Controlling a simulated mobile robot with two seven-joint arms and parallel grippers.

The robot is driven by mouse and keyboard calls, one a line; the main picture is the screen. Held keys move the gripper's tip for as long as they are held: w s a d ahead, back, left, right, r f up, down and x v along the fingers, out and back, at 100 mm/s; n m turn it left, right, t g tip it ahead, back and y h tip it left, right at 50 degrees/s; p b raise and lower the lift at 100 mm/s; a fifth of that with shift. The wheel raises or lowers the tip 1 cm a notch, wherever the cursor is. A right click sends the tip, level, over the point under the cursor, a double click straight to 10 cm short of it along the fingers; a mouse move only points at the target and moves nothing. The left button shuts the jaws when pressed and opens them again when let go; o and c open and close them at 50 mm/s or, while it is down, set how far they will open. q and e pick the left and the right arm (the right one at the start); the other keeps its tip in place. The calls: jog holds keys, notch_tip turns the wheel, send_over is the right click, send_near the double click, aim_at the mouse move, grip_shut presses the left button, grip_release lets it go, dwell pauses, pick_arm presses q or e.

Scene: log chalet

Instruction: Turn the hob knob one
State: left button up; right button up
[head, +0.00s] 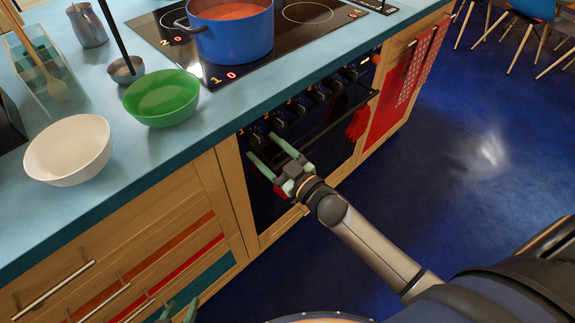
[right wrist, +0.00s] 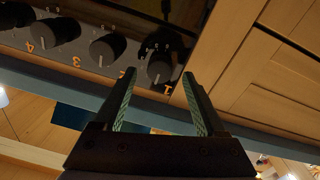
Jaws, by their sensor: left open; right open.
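Knob one (right wrist: 160,68) is a dark round knob on the stove's front panel, above the orange label 1 in the right wrist view. A pale mark shows on its face. My right gripper (head: 261,145) is open in front of the panel at its left end. In the right wrist view its two green-padded fingers (right wrist: 160,74) point at knob one, one to each side of it. Whether they touch the knob cannot be told. My left gripper (head: 180,309) is open and empty at the bottom edge of the head view, with only its fingertips showing.
Knob two (right wrist: 108,48) and several more knobs line the panel. A blue pot (head: 232,38) stands on the hob (head: 296,48). A green bowl (head: 162,98) and white bowl (head: 68,150) sit on the counter. A red towel (head: 358,122) hangs by the oven handle.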

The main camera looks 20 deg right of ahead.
pick_arm(q)
jog(key=shift+w+a+r, duration=0.15)
jog(key=shift+w+r, duration=0.05)
jog(key=shift+r, duration=0.05)
pick_arm(e)
jog(key=v, duration=1)
pick_arm(q)
jog(key=shift+s+f, duration=0.1)
jog(key=shift+s, duration=0.1)
pick_arm(e)
jog(key=shift+s, duration=0.1)
pick_arm(q)
jog(key=shift+p, duration=0.3)
jog(key=s+a+r+y+p, duration=0.1)
jog(key=a+r+p, duration=0.2)
jog(key=r+p, duration=0.5)
jog(key=p, duration=0.3)
jog(key=shift+s+a+r+n, duration=0.2)
jog(key=shift+s+r+n, duration=0.1)
jog(key=shift+r+n, duration=0.1)
pick_arm(e)
jog(key=s+a+f+m+g+h, duration=0.1)
jog(key=s+f+m+g, duration=0.1)
jog(key=s+g, duration=0.2)
jog(key=s+a+f+m+g+h, duration=0.1)
jog(key=s+f+m+g+h, duration=0.1)
jog(key=s, duration=0.7)
jog(key=shift+s+a+f+g, duration=0.35)
jog(key=shift+f+g, duration=0.4)
jog(key=shift+g, duration=0.45)
